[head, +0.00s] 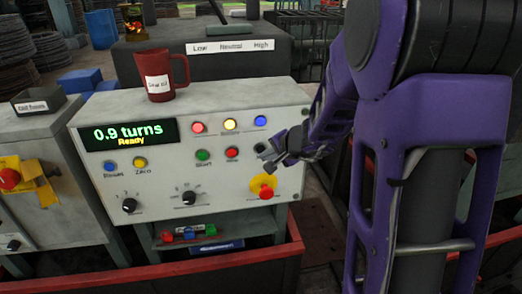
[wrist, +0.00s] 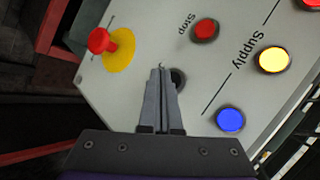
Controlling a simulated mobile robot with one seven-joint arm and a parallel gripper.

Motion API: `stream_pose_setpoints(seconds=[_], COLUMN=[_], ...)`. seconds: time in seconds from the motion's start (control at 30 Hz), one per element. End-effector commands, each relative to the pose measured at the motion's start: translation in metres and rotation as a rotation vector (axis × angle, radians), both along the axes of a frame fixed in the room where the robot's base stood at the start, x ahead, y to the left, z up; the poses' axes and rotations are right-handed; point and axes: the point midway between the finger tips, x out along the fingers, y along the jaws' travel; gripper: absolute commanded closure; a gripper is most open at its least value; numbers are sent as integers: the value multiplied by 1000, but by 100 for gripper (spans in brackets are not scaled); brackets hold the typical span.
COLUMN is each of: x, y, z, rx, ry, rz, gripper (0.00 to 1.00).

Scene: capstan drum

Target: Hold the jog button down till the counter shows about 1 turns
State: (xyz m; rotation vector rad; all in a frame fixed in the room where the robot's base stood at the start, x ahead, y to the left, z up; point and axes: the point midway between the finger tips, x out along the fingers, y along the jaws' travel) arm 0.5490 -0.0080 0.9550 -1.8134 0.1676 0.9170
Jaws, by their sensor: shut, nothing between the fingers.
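The counter display (head: 128,133) on the grey control panel reads "0.9 turns" in green, with "Ready" in yellow below. My gripper (head: 268,160) is shut and empty at the right part of the panel. In the wrist view its fingertips (wrist: 160,72) lie over the panel next to a dark round button (wrist: 178,78), partly hidden behind the fingers. This is probably the jog button; its label is not visible. The dark button also shows just above the gripper in the head view (head: 259,147). I cannot tell whether the fingertips touch it.
A red stop button (wrist: 205,29), blue light (wrist: 230,119) and yellow light (wrist: 273,59) are nearby. A red emergency knob on a yellow base (head: 264,187) sits just below my gripper. A dark red mug (head: 164,75) stands on the panel's top edge.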

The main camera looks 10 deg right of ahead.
Motion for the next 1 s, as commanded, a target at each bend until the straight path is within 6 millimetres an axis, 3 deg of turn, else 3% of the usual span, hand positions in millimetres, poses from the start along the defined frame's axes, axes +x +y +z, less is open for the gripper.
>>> stream_pose_setpoints(seconds=[1.0], x=[10], y=[0], z=[0], rx=[0], ry=[0], rz=[0], gripper=[100])
